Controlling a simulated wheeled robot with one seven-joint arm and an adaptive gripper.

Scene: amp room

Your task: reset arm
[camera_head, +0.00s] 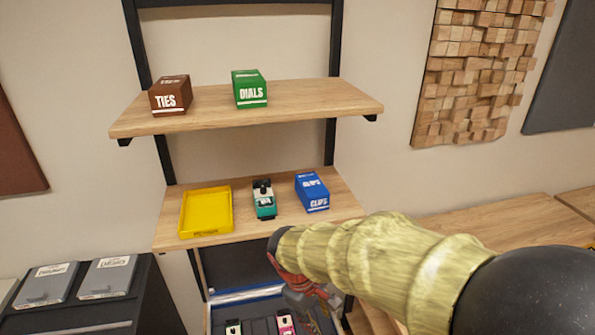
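My arm, in a yellow-green ribbed sleeve, reaches in from the lower right of the head view. My gripper (312,302) hangs at its end, below and in front of the middle shelf (240,226). It is small, dark and partly hidden by the sleeve, so I cannot tell whether its fingers are open or shut. No held object can be made out.
A yellow tray (206,211), a teal device (264,200) and a blue CLIPS box (312,191) stand on the middle shelf. The upper shelf (300,98) holds brown TIES (170,95) and green DIALS (250,89) boxes. Small devices sit below (286,325). Grey cases (108,277) stand left.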

